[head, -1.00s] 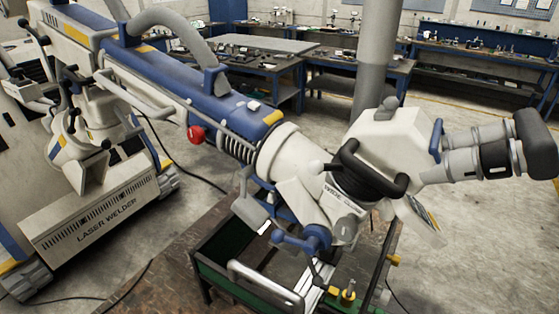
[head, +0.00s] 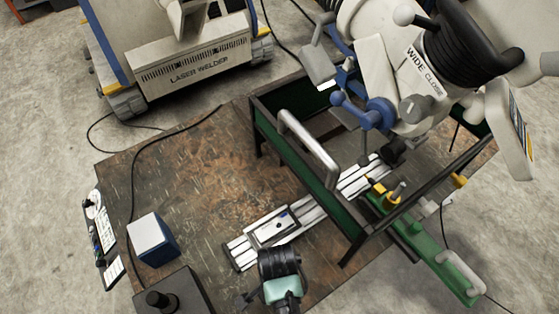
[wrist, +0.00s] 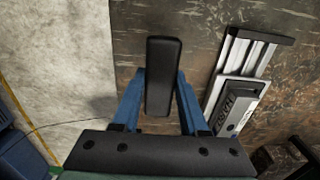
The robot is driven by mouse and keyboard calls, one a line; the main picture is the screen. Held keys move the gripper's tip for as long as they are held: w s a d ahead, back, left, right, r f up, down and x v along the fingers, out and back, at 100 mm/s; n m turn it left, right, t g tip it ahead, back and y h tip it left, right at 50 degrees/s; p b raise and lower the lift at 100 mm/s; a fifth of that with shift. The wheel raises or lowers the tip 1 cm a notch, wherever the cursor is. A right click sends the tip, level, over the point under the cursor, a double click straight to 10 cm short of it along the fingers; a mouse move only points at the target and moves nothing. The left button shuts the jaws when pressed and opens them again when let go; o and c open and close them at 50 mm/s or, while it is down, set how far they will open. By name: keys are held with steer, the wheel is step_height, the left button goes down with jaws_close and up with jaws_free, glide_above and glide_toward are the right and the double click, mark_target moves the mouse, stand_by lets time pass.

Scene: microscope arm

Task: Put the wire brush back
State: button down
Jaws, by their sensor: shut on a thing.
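In the wrist view the two blue fingers of my gripper (wrist: 160,85) are shut on a long, dark, block-shaped thing (wrist: 163,65), which I take to be the wire brush. Its plain dark side faces the camera; no bristles show. It points away from the palm, over the brown worktable (wrist: 195,30). In the head view part of my gripper's dark and teal body (head: 281,282) shows at the bottom, over the table's front. The fingers and brush are not clear there.
A metal rail with a clamp (head: 270,228) lies close to my gripper; the clamp also shows in the wrist view (wrist: 236,107). A blue-white box (head: 152,240), dark knobbed box (head: 175,297) and small tray (head: 103,240) are left. The green-sided frame (head: 305,165) and microscope (head: 400,85) stand behind.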

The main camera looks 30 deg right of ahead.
steer(key=shift+f, duration=2.35)
steer(key=shift+f, duration=0.1)
steer(key=shift+c, duration=2.2)
jaws_free()
